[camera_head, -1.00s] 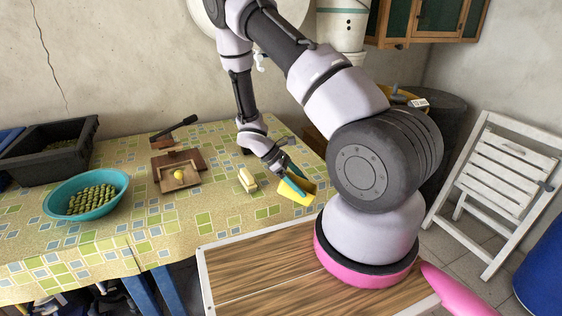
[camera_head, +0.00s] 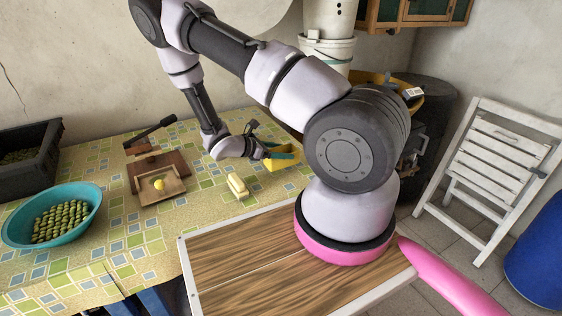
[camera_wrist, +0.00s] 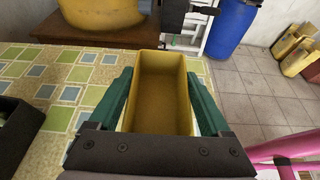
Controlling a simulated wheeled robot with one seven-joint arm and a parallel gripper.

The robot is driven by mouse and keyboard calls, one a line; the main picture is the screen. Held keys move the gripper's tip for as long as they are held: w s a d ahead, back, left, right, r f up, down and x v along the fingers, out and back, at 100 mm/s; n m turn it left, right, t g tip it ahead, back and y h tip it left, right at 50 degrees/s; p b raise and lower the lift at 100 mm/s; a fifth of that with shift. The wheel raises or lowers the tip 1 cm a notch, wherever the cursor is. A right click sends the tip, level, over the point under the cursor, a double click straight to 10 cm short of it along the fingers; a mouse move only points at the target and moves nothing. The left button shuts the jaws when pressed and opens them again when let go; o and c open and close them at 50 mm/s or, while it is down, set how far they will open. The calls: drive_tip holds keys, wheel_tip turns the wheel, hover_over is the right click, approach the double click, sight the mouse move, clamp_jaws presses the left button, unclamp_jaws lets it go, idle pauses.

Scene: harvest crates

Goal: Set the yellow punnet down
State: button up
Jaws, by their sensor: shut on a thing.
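The yellow punnet (camera_head: 284,158) is at the right end of the table, beside my arm's base. In the wrist view the punnet (camera_wrist: 162,98) is empty and open at the top. My gripper (camera_head: 268,151) is shut on it, with one green finger along each side wall in the wrist view (camera_wrist: 162,100). The punnet looks about level. I cannot tell whether its bottom touches the tablecloth (camera_head: 207,210).
A cream block (camera_head: 237,186) lies just left of the punnet. Further left are a wooden board with a yellow ball (camera_head: 159,184), a teal bowl of green produce (camera_head: 95,195) and a black crate (camera_head: 55,170). A white chair (camera_head: 500,160) stands right.

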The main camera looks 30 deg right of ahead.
drive_tip(key=shift+f, duration=1.9)
drive_tip(key=shift+f, duration=0.1)
drive_tip(key=o, duration=1.2)
